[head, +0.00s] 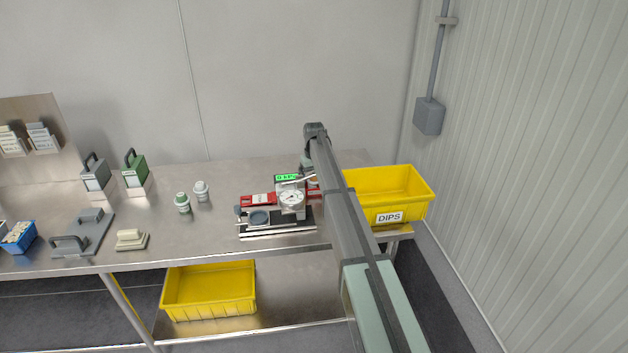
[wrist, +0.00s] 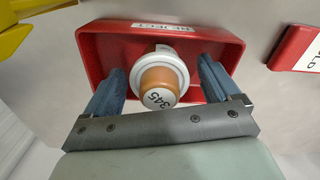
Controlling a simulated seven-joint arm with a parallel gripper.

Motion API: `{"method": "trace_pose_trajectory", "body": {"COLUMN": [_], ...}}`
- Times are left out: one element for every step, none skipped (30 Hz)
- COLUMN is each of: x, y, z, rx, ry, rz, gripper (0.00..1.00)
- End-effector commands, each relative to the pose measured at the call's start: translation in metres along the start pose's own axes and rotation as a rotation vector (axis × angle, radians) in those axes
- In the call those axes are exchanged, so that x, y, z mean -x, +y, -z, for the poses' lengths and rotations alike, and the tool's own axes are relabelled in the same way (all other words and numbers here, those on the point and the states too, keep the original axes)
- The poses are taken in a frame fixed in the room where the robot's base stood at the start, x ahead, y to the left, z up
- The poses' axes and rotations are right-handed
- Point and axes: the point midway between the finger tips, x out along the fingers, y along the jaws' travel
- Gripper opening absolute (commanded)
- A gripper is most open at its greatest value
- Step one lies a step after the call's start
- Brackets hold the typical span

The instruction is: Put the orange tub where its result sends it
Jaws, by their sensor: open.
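The orange tub (wrist: 157,84), with a white collar and a white face marked 345, is in the red tray labelled REJECT (wrist: 222,50) in the wrist view. My gripper (wrist: 160,74) is open, with one blue-grey finger on each side of the tub and a visible gap to it on both sides. Part of a second red tray, its label ending in LD (wrist: 297,54), shows at the right edge. In the head view my arm mostly hides the REJECT tray and the gripper's fingers.
In the head view, a gauge (head: 291,198) with a green display (head: 287,177) stands on the steel table beside my arm. A yellow bin labelled DIPS (head: 412,196) is on the right. Two small tubs (head: 183,203) stand left of the gauge. Another yellow bin (head: 208,291) sits below.

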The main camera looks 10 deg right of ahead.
Motion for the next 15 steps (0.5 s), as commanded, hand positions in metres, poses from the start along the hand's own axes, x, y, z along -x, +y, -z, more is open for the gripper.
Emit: {"method": "trace_pose_trajectory", "body": {"x": [0.000,0.000,0.000,0.000,0.000,0.001,0.002,0.003,0.006,0.009,0.012,0.017,0.022,0.027,0.034], "y": [0.000,0.000,0.000,0.000,0.000,0.000,0.000,0.000,0.000,0.000,0.000,0.000,0.000,0.000,0.000], "z": [0.000,0.000,0.000,0.000,0.000,0.000,0.000,0.000,0.000,0.000,0.000,0.001,0.000,0.000,0.001], "rx": [0.000,0.000,0.000,0.000,0.000,0.000,0.000,0.000,0.000,0.000,0.000,0.000,0.000,0.000,0.000], "ry": [0.000,0.000,0.000,0.000,0.000,0.000,0.000,0.001,0.001,0.001,0.002,0.002,0.002,0.002,0.002], "rz": [0.000,0.000,0.000,0.000,0.000,0.000,0.000,0.000,0.000,0.000,-0.001,-0.001,-0.001,0.000,0.000], "gripper": [0.89,0.89,0.89,0.89,0.89,0.89,0.89,0.89,0.89,0.89,0.89,0.89,0.89,0.89,0.89]}}
